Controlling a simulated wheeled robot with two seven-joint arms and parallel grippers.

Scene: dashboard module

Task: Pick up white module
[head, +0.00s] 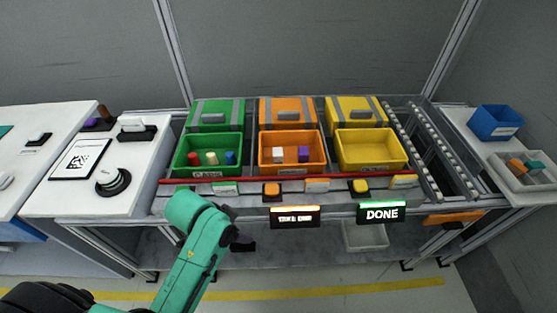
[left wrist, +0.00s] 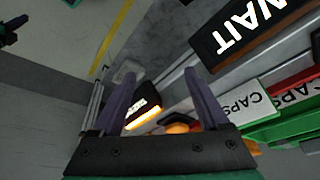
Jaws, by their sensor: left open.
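A white block (head: 278,154) sits in the orange bin (head: 263,168), to the left of a purple block (head: 304,153). A different white piece (head: 131,124) stands on a black base on the left table. I cannot tell which is called the module. My left gripper (head: 243,243) is low in front of the bench, below and apart from the bins. In the left wrist view its two fingers (left wrist: 162,78) are spread with nothing between them. My right gripper is not clearly seen.
A green bin (head: 180,166) holds red, cream and blue pieces; a yellow bin (head: 370,160) looks empty. Lit signs (head: 382,212) and a red rail (head: 235,180) run along the bench front. A blue bin (head: 496,123) and a grey tray (head: 525,180) stand at right.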

